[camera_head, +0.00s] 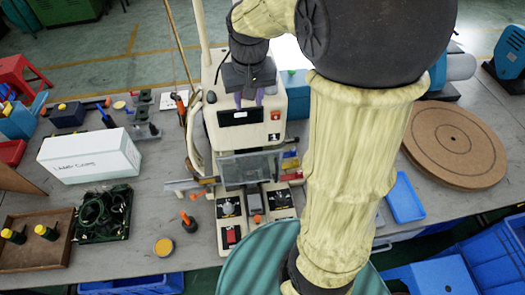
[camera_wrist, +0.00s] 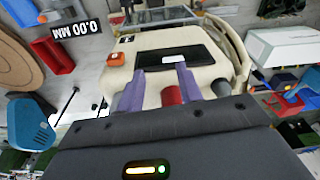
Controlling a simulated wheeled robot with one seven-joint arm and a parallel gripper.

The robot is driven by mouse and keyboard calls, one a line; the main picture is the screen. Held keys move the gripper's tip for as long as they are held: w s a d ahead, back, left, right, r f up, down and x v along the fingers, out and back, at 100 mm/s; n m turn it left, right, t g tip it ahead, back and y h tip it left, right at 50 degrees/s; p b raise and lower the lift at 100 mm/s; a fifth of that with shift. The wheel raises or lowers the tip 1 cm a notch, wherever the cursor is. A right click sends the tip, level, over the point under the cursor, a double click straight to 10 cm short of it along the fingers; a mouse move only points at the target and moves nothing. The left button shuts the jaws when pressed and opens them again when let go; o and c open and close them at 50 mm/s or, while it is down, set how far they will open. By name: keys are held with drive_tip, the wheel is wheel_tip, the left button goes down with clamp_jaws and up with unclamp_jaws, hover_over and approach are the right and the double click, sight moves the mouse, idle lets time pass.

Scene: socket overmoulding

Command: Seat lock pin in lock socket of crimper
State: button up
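The crimper is the cream machine (camera_head: 213,73), and my gripper (camera_head: 249,100) is over its upper part, in front of its dark display. The two purple fingers are apart. In the wrist view my gripper (camera_wrist: 158,92) points at the crimper's cream top (camera_wrist: 200,40). A short red cylinder (camera_wrist: 172,95) shows between the fingers, nearer the right one. Nothing appears gripped, but I cannot tell whether the cylinder touches a finger. I cannot identify the lock pin or the lock socket. My gripper and arm hide part of the crimper.
A white box (camera_head: 90,156), a wooden tray (camera_head: 35,240) and a black tray with green coils (camera_head: 103,215) stand left. A screwdriver (camera_head: 188,222) stands by the crimper's base. A round brown board (camera_head: 455,143) and a blue tray (camera_head: 405,198) lie right. Grey tabletop is free between items.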

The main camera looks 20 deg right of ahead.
drive_tip(key=s+f+n+t, duration=0.1)
drive_tip(key=s+f, duration=0.8)
drive_tip(key=s, duration=0.1)
drive_tip(key=shift+a, duration=0.15)
drive_tip(key=shift+s, duration=0.1)
drive_tip(key=b+x, duration=0.2)
drive_tip(key=shift+s+f+b, duration=0.15)
drive_tip(key=shift+f+b, duration=0.2)
drive_tip(key=shift+f, duration=0.1)
drive_tip(key=shift+c, duration=0.5)
